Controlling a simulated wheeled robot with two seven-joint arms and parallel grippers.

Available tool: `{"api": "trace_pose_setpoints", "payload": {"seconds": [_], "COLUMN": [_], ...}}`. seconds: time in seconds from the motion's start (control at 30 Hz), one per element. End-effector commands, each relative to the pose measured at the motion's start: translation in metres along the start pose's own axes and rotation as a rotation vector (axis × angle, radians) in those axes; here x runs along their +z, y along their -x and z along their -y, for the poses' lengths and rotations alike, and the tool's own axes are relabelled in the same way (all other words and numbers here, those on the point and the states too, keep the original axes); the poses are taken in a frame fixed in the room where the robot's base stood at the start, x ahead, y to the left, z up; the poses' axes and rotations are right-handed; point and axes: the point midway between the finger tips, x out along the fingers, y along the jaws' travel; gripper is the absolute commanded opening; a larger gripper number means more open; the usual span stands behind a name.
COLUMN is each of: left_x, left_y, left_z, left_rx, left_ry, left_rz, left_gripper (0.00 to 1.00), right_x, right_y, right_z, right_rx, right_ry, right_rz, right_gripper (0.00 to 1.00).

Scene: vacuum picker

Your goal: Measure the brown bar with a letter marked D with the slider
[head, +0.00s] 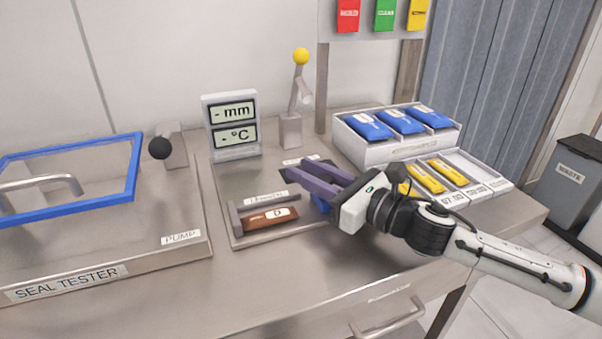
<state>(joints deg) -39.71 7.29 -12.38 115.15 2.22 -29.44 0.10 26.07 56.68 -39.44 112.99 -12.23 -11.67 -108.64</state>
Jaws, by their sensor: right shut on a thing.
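The brown bar marked D (262,222) lies flat near the front of the grey measuring plate (240,185), with its letter label facing up. Its left end is close to an upright grey stop (234,219). My right gripper (281,169) reaches over the right part of the plate, to the right of and behind the bar, and does not touch the bar. Its purple fingers are shut on the slider, which is mostly hidden; a blue part (319,205) shows below the fingers. My left gripper is not in view.
The display (231,125) behind the plate reads "- mm" and "- °C". A seal tester (100,245) with a blue-framed lid stands at left. A tray of blue packs (390,150) and bins with yellow packs (425,177) stand at right. The front of the table is clear.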

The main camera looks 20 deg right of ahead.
Motion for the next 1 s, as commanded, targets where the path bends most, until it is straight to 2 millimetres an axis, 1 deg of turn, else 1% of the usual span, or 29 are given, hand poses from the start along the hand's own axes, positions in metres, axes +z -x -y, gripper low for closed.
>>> {"api": "trace_pose_setpoints", "payload": {"seconds": [0.03,0.07,0.1,0.2,0.47,0.57,0.67,0.9,1.0], "left_x": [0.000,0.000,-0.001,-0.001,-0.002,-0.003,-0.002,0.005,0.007], "left_y": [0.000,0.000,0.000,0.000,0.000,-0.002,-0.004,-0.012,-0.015], "left_z": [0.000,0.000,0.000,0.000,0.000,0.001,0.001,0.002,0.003], "left_rx": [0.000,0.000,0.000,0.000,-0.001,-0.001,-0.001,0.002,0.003], "left_ry": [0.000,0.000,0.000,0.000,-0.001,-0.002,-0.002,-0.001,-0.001], "left_rz": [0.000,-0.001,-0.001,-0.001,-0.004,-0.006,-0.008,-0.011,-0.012], "left_gripper": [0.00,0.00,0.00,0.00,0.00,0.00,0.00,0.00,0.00], "right_x": [0.000,0.000,0.000,0.000,0.000,-0.001,-0.003,-0.005,-0.005], "right_y": [0.000,0.000,0.000,0.000,0.000,0.003,0.013,0.050,0.063], "right_z": [0.004,0.005,0.005,0.004,0.003,0.003,0.003,0.003,0.003], "right_rx": [-0.010,-0.011,-0.012,-0.011,-0.008,-0.008,-0.008,-0.009,-0.010], "right_ry": [0.004,0.004,0.004,0.004,0.003,0.003,0.002,0.004,0.003], "right_rz": [-0.003,-0.003,-0.003,-0.003,-0.002,-0.003,-0.004,-0.007,-0.007], "right_gripper": [0.00,0.00,0.28,0.43,0.43,0.43,0.43,0.43,0.43]}}
